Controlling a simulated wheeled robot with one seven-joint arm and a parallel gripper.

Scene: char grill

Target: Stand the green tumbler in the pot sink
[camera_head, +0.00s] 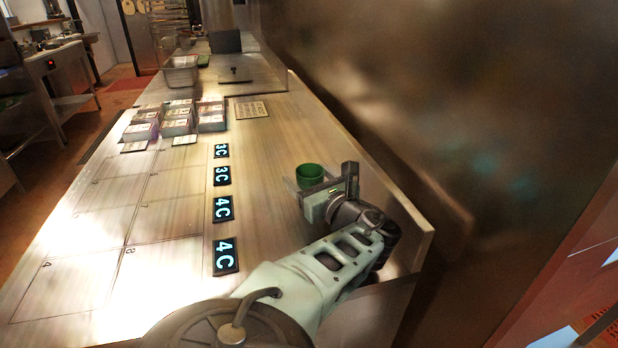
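The green tumbler (309,173) is upright at the right side of the long steel counter, with its open rim up. My gripper (314,184) is right at the tumbler, reaching in from the front right. Its near parts cover the tumbler's lower right side. One finger shows at the tumbler's left and a dark upright part at its right. I cannot tell whether the fingers touch the tumbler or whether its base rests on the counter. I cannot make out the pot sink in this view.
Dark labels (222,208) lie in a row left of my gripper. Boxes of packets (177,118) stand further back, with a metal container (182,78) beyond. A raised edge and a steel wall (450,110) bound the right side. The counter's left front is clear.

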